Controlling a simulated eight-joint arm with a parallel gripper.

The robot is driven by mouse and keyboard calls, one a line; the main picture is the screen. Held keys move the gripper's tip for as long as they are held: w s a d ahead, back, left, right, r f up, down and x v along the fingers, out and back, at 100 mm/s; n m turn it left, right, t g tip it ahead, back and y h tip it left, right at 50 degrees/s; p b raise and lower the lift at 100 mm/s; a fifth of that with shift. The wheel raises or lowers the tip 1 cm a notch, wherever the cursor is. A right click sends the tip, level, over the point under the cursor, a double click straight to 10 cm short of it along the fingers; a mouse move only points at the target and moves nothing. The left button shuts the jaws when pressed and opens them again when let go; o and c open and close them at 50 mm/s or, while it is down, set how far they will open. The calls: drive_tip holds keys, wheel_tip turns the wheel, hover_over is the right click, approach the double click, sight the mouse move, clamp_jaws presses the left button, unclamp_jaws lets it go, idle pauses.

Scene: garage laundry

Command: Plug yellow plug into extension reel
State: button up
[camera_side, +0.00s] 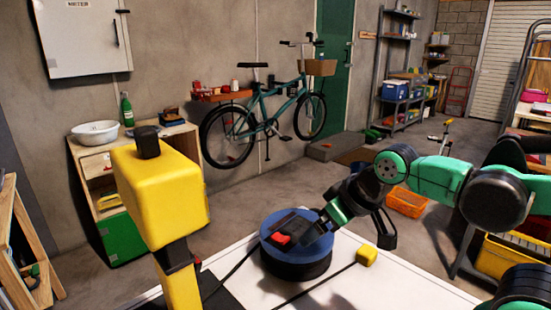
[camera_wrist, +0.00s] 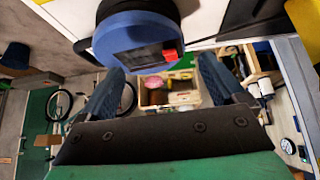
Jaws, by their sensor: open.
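The blue extension reel (camera_side: 268,235) stands on a white tabletop in the side view, with a dark panel and a red part on top. It also shows at the top of the wrist view (camera_wrist: 107,40), just beyond my fingertips. The small yellow plug (camera_side: 366,256) lies on the tabletop right of the reel, with a black cable running from it to the lower left. I cannot make out the plug in the wrist view. My gripper (camera_wrist: 162,78) is open and empty, its fingers spread wide. In the side view it hangs at the reel's right side, near the plug.
A large yellow block on a post (camera_side: 160,195) stands in the left foreground. The white tabletop (camera_side: 385,290) is bare on the right. A wooden cabinet (camera_side: 95,165), a bicycle (camera_side: 265,122) and an orange crate (camera_side: 406,203) stand beyond the table.

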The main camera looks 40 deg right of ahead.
drive_tip(key=d+f+g, duration=0.3)
drive_tip(key=d, duration=0.4)
drive_tip(key=g, duration=0.4)
hover_over(368, 250)
wheel_tip(368, 250, down, 5)
drive_tip(key=shift+r, duration=0.15)
drive_tip(key=shift+f, duration=2.8)
drive_tip(key=c, duration=1.3)
